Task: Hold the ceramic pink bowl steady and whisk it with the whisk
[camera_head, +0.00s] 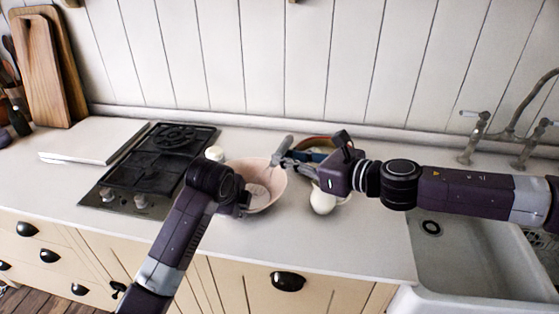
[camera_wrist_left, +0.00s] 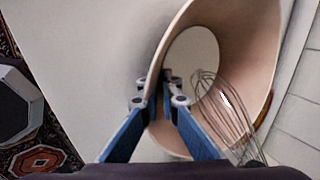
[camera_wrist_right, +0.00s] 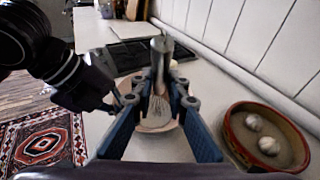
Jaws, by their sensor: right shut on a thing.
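The pink bowl (camera_head: 270,200) stands on the counter between my two arms; its pale inside fills much of the left wrist view (camera_wrist_left: 240,50). My left gripper (camera_head: 243,203) is at the bowl's near rim, with its fingertips close together on either side of the wall (camera_wrist_left: 166,95). My right gripper (camera_head: 283,160) is shut on the handle of the whisk (camera_head: 284,146), above the bowl's right side. The whisk's handle stands up between the fingers in the right wrist view (camera_wrist_right: 160,60). Its wire end (camera_wrist_left: 222,105) is inside the bowl, where no contents can be made out.
A brown-red dish (camera_wrist_right: 265,137) with round pale things in it sits behind my right gripper. A white round object (camera_head: 322,203) lies close right of the bowl. The black gas hob (camera_head: 165,155) is to the left, the sink (camera_head: 470,255) to the right. The counter's front strip is clear.

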